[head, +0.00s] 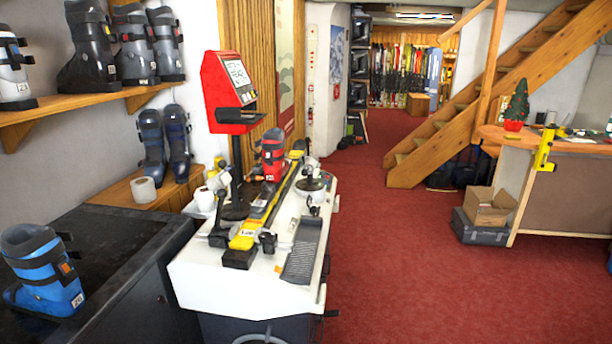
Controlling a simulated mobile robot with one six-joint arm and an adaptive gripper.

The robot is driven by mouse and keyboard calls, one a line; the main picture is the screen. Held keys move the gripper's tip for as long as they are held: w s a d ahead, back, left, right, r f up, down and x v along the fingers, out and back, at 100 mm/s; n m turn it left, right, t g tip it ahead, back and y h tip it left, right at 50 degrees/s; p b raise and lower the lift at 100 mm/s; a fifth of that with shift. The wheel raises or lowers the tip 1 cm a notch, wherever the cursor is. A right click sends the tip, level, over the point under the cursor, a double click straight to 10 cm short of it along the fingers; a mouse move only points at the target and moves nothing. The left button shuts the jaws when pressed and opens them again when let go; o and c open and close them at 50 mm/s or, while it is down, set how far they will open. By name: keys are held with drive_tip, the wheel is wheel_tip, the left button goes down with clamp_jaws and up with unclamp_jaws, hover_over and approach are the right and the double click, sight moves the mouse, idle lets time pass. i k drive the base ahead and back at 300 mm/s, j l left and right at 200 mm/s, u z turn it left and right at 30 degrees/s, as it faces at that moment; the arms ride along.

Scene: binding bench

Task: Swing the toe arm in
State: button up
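The binding bench is a white-topped machine (240,280) in the middle of the view. A long rail with yellow parts (245,238) runs along its top, with a red and dark ski boot (272,155) standing toward its far end. A black jointed arm with a grey head (221,205) stands at the rail's near left side. Another black and grey device (311,177) stands on the right side of the top. I cannot tell for certain which of these is the toe arm or how far it is swung. My gripper is not in view.
A red display unit (229,90) rises behind the bench. A blue boot (45,270) stands on the dark counter (115,235) at left. Open red carpet (410,260) lies to the right, up to a grey crate with a cardboard box (488,208) and a counter (565,190).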

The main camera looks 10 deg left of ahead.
sight(309, 184)
drive_tip(key=i+u, duration=0.1)
drive_tip(key=i, duration=0.85)
drive_tip(key=i+u, duration=0.1)
drive_tip(key=i, duration=0.85)
drive_tip(key=i+l, duration=0.2)
drive_tip(key=i, duration=0.75)
drive_tip(key=j+u, duration=0.05)
